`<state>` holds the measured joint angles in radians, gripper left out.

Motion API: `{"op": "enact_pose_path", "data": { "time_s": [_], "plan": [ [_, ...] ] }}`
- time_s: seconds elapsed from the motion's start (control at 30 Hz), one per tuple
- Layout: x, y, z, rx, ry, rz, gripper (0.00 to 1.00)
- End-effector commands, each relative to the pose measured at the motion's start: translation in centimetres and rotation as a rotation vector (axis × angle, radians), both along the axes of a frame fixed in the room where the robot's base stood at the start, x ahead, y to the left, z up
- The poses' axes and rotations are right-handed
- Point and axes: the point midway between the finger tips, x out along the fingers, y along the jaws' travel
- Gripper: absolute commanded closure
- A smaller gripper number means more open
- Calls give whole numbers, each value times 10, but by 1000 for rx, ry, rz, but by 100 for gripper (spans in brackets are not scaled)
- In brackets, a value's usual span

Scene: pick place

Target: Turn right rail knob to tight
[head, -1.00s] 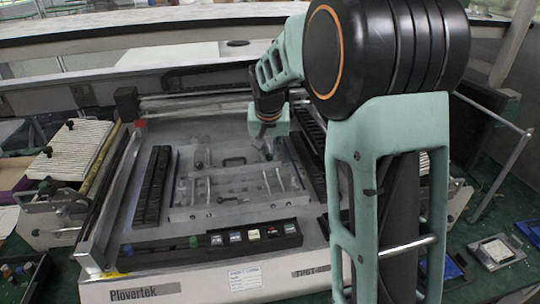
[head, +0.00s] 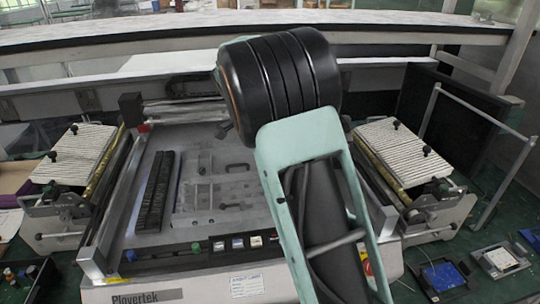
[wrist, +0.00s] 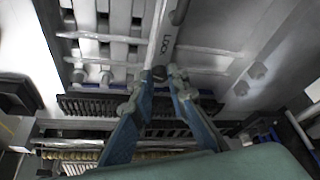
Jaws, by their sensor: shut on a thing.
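In the wrist view my gripper (wrist: 161,76) has its two blue-grey fingers closed around a small dark knob (wrist: 159,73). The knob sits at the near end of a pale rail (wrist: 163,45). The rest of the word is cut off or too small to read, and I cannot tell the knob's turned position. In the head view my arm hides the gripper, the knob and the right rail.
The Plovertek machine (head: 146,295) fills the middle of the head view, with a row of buttons (head: 238,243) along its front. A ribbed white unit stands at the left (head: 75,153) and another at the right (head: 402,150). A metal frame (head: 478,170) rises at the far right.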

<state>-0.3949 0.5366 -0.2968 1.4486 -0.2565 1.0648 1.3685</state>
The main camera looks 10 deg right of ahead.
Motion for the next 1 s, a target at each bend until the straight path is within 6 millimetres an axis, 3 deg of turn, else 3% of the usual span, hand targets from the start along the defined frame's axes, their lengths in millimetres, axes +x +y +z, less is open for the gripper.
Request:
{"op": "enact_pose_path", "data": {
  "time_s": [0.4,0.93,0.97,1.0],
  "plan": [
    [2,1,0,1,0,-178,100],
    [2,2,-1,3,0,-200,100],
    [2,2,-1,3,0,-200,83],
    [2,2,-1,3,0,-200,79]
  ]
}}
